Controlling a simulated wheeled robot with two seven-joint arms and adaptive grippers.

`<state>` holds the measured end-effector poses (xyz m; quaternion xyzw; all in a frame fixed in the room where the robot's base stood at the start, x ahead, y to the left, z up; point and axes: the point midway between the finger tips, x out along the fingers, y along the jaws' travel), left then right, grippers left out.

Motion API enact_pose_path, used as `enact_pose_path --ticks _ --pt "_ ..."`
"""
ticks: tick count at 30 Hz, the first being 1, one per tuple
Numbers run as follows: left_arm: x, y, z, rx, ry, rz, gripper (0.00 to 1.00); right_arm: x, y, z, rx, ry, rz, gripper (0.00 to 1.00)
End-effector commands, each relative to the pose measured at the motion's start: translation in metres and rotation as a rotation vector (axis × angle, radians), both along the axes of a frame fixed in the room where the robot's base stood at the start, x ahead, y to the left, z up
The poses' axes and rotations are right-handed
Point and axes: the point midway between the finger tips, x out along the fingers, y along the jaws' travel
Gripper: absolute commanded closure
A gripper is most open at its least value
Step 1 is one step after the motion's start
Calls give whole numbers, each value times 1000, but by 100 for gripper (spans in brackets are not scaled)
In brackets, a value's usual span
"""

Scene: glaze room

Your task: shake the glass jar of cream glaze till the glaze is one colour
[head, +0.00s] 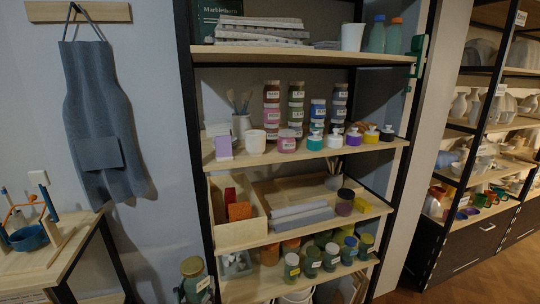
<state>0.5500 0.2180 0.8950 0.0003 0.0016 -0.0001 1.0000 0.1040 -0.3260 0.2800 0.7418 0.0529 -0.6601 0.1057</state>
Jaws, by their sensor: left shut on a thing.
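A jar with an olive-tan lid (192,267) and a pale label stands out at the bottom edge of the head view, left of the shelf unit. My left gripper (193,288) is shut on this jar, low in the picture and mostly cut off by the frame edge. The jar looks roughly upright. Its body looks dark grey-green and is mostly hidden or cut off. I cannot tell whether the glaze inside is one colour. My right gripper is not in view.
A shelf unit (300,157) with several labelled jars, small pots and a wooden box (240,232) stands just right of the jar. A wooden table (60,262) with a blue-bowled stand is at left. A blue apron (98,120) hangs on the wall. Pottery shelves stand at right.

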Motion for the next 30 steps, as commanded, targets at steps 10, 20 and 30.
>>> enact_pose_path --ticks 10,20,30 --pt "1 0 35 0 -10 -1 82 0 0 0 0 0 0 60" --pt "1 0 52 0 -5 1 82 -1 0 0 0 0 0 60" --pt "1 1 7 1 -4 2 82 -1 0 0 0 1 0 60"
